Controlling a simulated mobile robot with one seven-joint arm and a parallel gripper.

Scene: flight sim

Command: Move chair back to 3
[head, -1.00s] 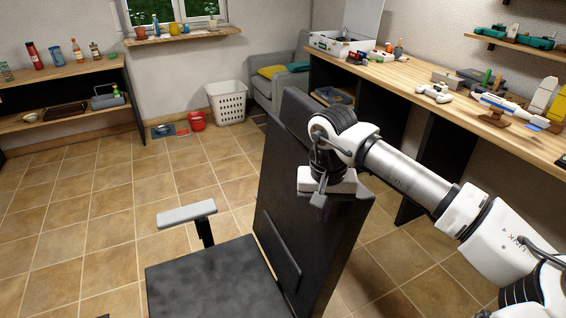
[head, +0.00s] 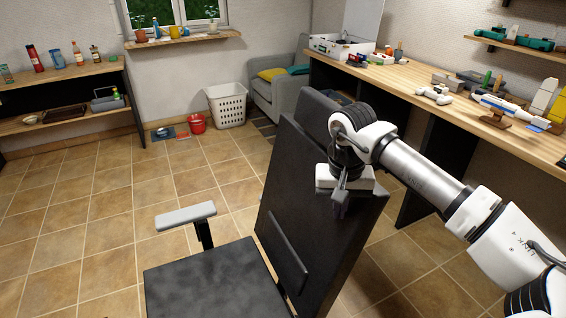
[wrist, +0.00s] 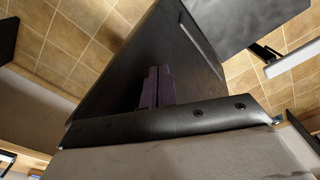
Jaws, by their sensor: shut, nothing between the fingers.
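A black office chair stands right in front of me, its seat (head: 215,281) low in the head view and its tall backrest (head: 312,215) leaning to the right of it. One grey-topped armrest (head: 186,216) shows on the left. My gripper (head: 341,200) is shut and hangs at the upper right part of the backrest. In the wrist view my shut fingers (wrist: 157,88) lie in front of the black backrest (wrist: 180,60). I cannot tell whether they touch it. The chair's base is hidden.
A long wooden workbench (head: 440,100) with tools runs along the right. A grey armchair (head: 285,90), a white basket (head: 227,106) and a red bucket (head: 197,123) stand at the back. A wooden shelf (head: 60,84) is at the left. The tiled floor (head: 80,220) on the left is clear.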

